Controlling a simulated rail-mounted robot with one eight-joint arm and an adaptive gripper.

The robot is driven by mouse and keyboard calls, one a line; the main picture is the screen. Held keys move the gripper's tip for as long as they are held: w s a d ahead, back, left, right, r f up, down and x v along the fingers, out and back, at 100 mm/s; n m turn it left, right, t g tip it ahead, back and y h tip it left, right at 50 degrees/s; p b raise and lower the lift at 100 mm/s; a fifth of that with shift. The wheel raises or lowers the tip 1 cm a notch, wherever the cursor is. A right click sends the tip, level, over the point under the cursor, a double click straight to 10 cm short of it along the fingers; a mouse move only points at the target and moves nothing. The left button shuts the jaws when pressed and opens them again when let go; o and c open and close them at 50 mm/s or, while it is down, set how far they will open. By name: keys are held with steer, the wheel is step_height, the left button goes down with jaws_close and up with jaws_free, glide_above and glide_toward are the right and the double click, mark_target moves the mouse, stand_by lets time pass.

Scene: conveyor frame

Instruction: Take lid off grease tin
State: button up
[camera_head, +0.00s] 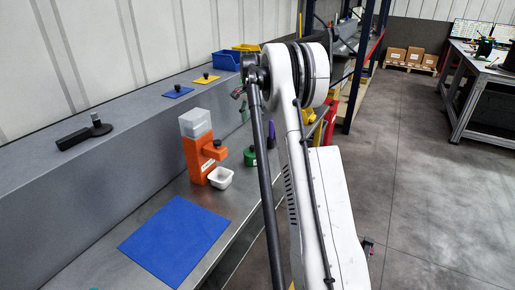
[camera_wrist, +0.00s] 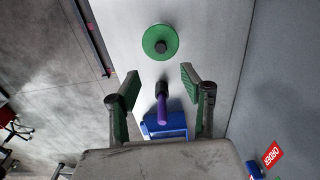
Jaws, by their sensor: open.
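The grease tin (camera_head: 250,158) stands on the metal bench, right of the orange dispenser, with its green lid on. From above, the round green lid (camera_wrist: 150,36) with its dark central knob (camera_wrist: 160,47) shows in the wrist view, beyond the fingertips. My gripper (camera_wrist: 159,84) is open, with green pads on both fingers and nothing between them touching. In the head view my gripper (camera_head: 241,103) is partly hidden behind my arm, above and beyond the tin. The tin's side is hidden in the wrist view.
A purple-handled tool (camera_wrist: 162,108) stands close to the tin, near a blue bin (camera_wrist: 168,128). The orange dispenser (camera_head: 196,159) and white cup (camera_head: 220,178) are left of the tin. A blue mat (camera_head: 175,240) lies in front. Blue (camera_head: 225,60) and yellow bins stand at the back.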

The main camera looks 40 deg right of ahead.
glide_above(252, 146)
step_height(252, 146, down, 9)
steer(key=shift+s+r+p, duration=0.15)
steer(key=shift+p, duration=0.15)
steer(key=shift+d+f+p, duration=0.1)
steer(key=shift+f+p, duration=0.35)
steer(key=shift+f, duration=2.2)
steer(key=c, duration=1)
